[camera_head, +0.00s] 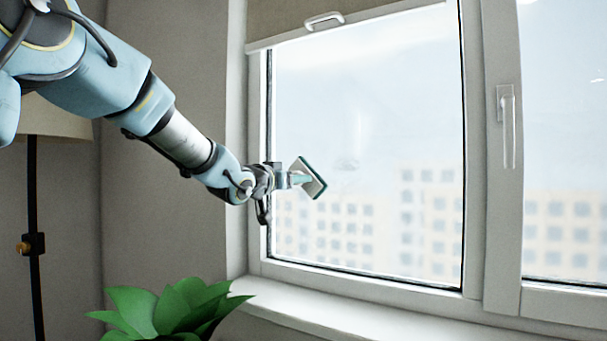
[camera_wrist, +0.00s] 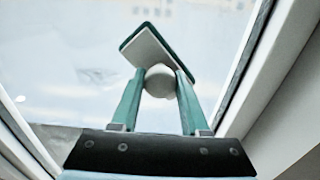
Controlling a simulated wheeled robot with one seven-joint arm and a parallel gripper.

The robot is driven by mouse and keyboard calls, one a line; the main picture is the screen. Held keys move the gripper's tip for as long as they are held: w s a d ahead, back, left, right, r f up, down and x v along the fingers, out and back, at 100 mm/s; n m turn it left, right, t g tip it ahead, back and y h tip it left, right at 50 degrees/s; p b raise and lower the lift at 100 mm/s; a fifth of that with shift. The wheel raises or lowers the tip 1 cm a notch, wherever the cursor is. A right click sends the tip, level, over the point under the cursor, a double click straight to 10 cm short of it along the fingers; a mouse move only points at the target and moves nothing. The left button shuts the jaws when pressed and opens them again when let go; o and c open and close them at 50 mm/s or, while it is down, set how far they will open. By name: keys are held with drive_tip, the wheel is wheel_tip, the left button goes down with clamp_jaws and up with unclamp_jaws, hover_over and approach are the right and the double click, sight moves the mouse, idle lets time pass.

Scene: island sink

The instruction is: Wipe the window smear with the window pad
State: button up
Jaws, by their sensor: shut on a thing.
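The window pad (camera_head: 311,178) is a flat pad with a white body and a dark green edge. In the wrist view the pad (camera_wrist: 157,51) sits tilted beyond the fingers, with a pale round knob between them. My gripper (camera_head: 291,180) is shut on this knob; its teal fingers (camera_wrist: 158,85) press it from both sides. The window smear (camera_head: 347,164) is a faint greyish patch on the left pane, right of the pad. It also shows in the wrist view (camera_wrist: 97,76), left of the pad. I cannot tell whether the pad touches the glass.
A white window frame (camera_head: 473,150) surrounds the panes, with a handle (camera_head: 507,125) at right. A blind (camera_head: 340,17) hangs at the top. A green plant (camera_head: 170,308) stands below the sill (camera_head: 350,310). A floor lamp (camera_head: 34,230) is at far left.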

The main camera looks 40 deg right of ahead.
drive_tip(key=shift+a+r+p, duration=0.1)
drive_tip(key=shift+r+p, duration=0.8)
drive_tip(key=shift+r, duration=0.3)
drive_tip(key=shift+s+d+f+b, duration=0.15)
drive_tip(key=shift+s+d+b, duration=0.05)
drive_tip(key=shift+s+b, duration=0.4)
drive_tip(key=s+d+b, duration=0.4)
drive_tip(key=s+b, duration=0.7)
drive_tip(key=s, duration=0.4)
drive_tip(key=shift+s, duration=0.25)
